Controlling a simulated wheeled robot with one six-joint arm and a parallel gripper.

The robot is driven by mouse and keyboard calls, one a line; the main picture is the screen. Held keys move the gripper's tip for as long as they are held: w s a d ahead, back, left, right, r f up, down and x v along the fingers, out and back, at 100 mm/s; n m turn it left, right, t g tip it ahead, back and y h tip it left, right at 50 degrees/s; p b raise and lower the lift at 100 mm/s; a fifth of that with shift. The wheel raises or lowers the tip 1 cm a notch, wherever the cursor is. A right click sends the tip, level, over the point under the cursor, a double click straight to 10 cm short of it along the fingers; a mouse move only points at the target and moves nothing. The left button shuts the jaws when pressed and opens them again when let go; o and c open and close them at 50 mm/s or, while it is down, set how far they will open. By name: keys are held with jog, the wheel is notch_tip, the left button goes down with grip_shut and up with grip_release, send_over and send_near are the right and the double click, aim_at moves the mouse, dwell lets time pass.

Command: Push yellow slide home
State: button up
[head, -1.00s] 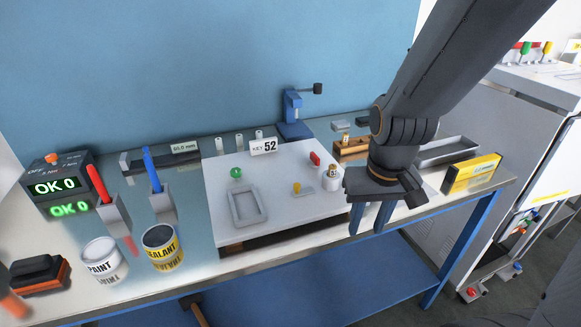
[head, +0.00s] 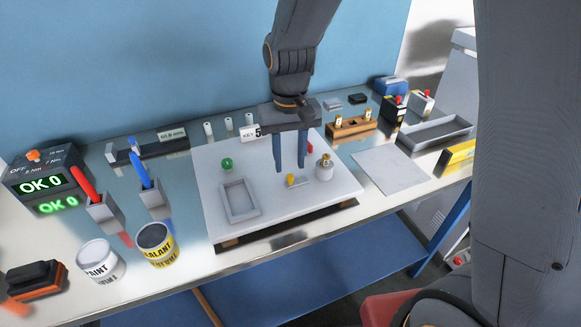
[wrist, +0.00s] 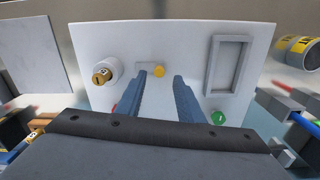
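The yellow slide (head: 291,180) is a small yellow knob on a short grey track, on the white panel (head: 262,219). In the wrist view the yellow slide (wrist: 159,71) is at the right end of its grey track (wrist: 145,66), seen between and just beyond the fingertips. My gripper (head: 290,169) points down over the panel, just behind the slide in the head view. Its two blue fingers are apart with nothing between them, also in the wrist view (wrist: 160,77). I cannot tell whether a finger touches the knob.
A round key switch (head: 324,170) stands right of the slide. A red piece (head: 310,147) is partly behind my gripper. A green button (head: 227,164) and a grey raised frame (head: 239,200) are to the left. The panel's front area is clear.

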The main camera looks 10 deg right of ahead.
aim_at(290, 176)
jog(key=shift+d+f+p, duration=0.1)
jog(key=shift+f+p, duration=0.3)
jog(key=shift+f, duration=1.6)
grip_shut()
